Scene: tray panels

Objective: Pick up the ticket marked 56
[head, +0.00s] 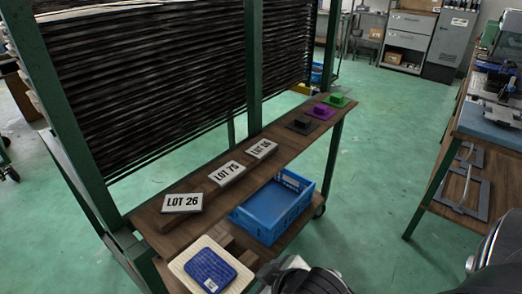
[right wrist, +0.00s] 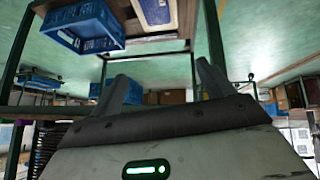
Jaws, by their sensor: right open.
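Three white tickets stand in a row on the long wooden shelf (head: 188,188). The near one (head: 182,203) reads LOT 26 and the middle one (head: 227,173) reads LOT 75. The far ticket (head: 262,149) seems to read LOT 56, but its last digits are small and unclear. My right gripper (right wrist: 166,78) is open and empty in the right wrist view, with its fingers apart. No ticket can be made out there. My left gripper is not in view.
A blue crate (head: 272,212) sits right of the tickets. A pale tray (head: 190,262) with a blue item (head: 211,269) lies at the near end. Black, purple (head: 320,112) and green (head: 337,100) pieces sit at the far end. Green posts (head: 252,65) stand behind the shelf.

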